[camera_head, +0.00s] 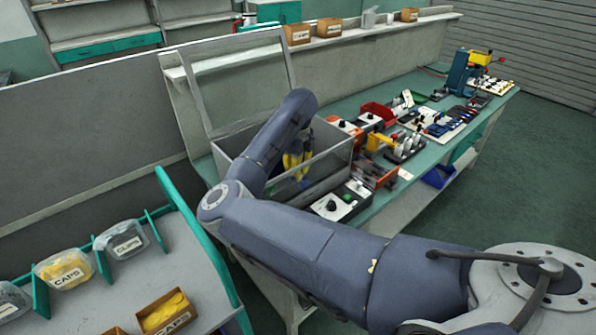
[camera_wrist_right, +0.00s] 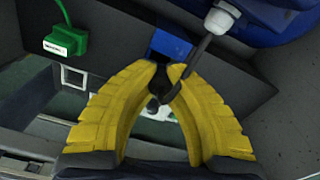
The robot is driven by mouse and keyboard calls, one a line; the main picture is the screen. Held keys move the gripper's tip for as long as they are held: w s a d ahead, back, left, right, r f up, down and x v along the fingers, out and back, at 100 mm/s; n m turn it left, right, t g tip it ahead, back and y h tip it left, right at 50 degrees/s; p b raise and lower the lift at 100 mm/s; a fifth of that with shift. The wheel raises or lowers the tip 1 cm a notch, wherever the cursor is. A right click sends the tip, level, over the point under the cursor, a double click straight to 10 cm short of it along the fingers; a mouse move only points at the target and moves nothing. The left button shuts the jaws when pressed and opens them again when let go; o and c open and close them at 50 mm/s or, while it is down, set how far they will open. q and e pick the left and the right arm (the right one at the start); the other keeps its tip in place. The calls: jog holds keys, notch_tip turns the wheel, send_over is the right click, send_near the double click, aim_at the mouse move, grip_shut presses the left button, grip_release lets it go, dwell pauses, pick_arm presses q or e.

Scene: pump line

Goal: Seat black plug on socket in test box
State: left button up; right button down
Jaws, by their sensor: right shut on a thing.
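The grey test box (camera_head: 327,165) stands on the teal bench with its clear lid (camera_head: 240,85) raised. My right gripper (camera_head: 297,160) reaches down inside the box. In the right wrist view its yellow fingers (camera_wrist_right: 165,72) are closed on a small black plug (camera_wrist_right: 157,83), mostly hidden between the tips. A dark cable (camera_wrist_right: 200,52) runs from there to a grey gland on a dark blue body (camera_wrist_right: 275,22). A blue block (camera_wrist_right: 171,44) lies just beyond the fingertips. Whether the plug touches a socket cannot be told. My left gripper is not in view.
A green plug (camera_wrist_right: 66,40) on a cable shows by the box wall, with a square pale-framed opening (camera_wrist_right: 73,77) below it. A control box with a black knob (camera_head: 338,203) stands before the test box. Red bins (camera_head: 378,112) and tools crowd the bench to the right.

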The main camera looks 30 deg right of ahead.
jog(key=shift+f, duration=0.65)
dwell(1.5)
jog(key=c, duration=1.2)
grip_release()
jog(key=shift+o, duration=0.2)
jog(key=shift+r, duration=0.1)
jog(key=shift+r, duration=3.65)
jog(key=shift+d, duration=0.1)
